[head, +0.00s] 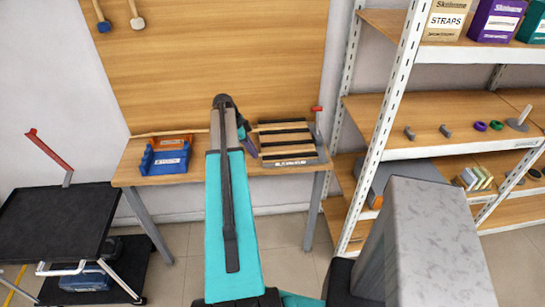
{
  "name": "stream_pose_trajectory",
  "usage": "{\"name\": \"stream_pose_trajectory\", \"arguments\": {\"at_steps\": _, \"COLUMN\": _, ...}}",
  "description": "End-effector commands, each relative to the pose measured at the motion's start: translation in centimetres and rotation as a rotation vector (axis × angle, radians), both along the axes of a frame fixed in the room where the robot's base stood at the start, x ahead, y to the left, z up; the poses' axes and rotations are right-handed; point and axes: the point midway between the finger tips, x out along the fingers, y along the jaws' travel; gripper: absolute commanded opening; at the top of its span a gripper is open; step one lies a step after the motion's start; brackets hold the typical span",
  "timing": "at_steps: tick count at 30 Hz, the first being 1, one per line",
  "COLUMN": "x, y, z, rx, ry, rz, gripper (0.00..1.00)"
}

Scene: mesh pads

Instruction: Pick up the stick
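A thin, light wooden strip (165,133), which may be the stick, lies along the back of the wooden table behind the blue and orange bins. I cannot tell for certain whether it is a loose stick or part of the table edge. A dark tray (292,162) on the table's right holds several light wooden bars with dark gaps between them. My teal and grey arm rises in front of the table, between the bins and the tray. It hides the table's middle.
The wooden table (130,172) also carries a blue bin (165,160) and an orange bin (172,142). A black cart (50,222) with a red-handled lever stands at left. A metal shelf rack (385,105) stands at right. Floor shows under the table.

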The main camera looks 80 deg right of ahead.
Motion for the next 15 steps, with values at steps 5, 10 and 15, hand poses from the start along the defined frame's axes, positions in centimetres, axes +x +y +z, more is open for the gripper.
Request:
{"name": "stream_pose_trajectory", "arguments": {"at_steps": 5, "x": -0.03, "y": 0.06, "z": 0.00, "rx": 0.001, "ry": 0.002, "rz": -0.001, "gripper": 0.00}}
{"name": "stream_pose_trajectory", "arguments": {"at_steps": 10, "x": -0.03, "y": 0.08, "z": 0.00, "rx": 0.002, "ry": 0.002, "rz": -0.001, "gripper": 0.00}}
{"name": "stream_pose_trajectory", "arguments": {"at_steps": 15, "x": -0.03, "y": 0.10, "z": 0.17, "rx": 0.002, "ry": 0.002, "rz": -0.001, "gripper": 0.00}}
